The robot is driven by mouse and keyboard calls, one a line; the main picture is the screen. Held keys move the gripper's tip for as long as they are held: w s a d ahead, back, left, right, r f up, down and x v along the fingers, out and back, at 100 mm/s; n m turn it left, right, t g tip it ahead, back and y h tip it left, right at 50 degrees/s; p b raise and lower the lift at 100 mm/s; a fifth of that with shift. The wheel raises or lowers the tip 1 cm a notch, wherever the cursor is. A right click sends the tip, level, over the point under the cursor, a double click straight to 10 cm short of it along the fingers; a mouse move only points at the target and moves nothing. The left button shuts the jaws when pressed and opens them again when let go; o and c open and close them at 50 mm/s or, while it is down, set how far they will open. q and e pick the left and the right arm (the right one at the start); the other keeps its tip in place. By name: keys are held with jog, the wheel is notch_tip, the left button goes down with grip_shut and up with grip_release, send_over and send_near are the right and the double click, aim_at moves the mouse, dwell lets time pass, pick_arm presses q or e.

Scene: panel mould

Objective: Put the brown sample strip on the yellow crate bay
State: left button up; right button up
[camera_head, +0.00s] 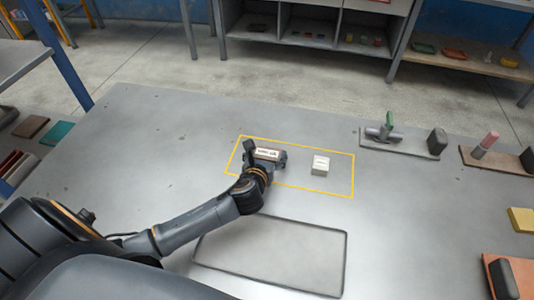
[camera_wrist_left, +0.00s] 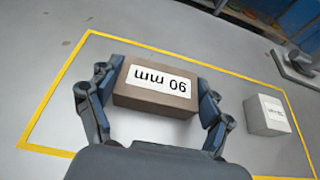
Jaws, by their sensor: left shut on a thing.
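The brown sample strip (camera_wrist_left: 154,99) is a brown block with a white label reading "90 mm", upside down in the left wrist view. In the head view, the strip (camera_head: 268,154) is partly covered by my left gripper (camera_head: 266,158). My left gripper (camera_wrist_left: 155,100) is shut on the strip, with one finger at each end. The yellow crate bay (camera_head: 353,175) is a yellow outlined rectangle on the grey table. The strip is inside the outline; I cannot tell whether it touches the table. My right gripper is not in view.
A pale labelled block (camera_head: 320,165) stands in the outline to the right of the strip. A grey plate with upright parts (camera_head: 408,146) lies beyond the outline's right side. A thin rectangular tray (camera_head: 300,258) lies in front. The table left of the outline is clear.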

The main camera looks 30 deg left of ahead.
pick_arm(q)
jog(key=o, duration=1.2)
jog(key=shift+f, duration=0.1)
jog(key=v, duration=1.2)
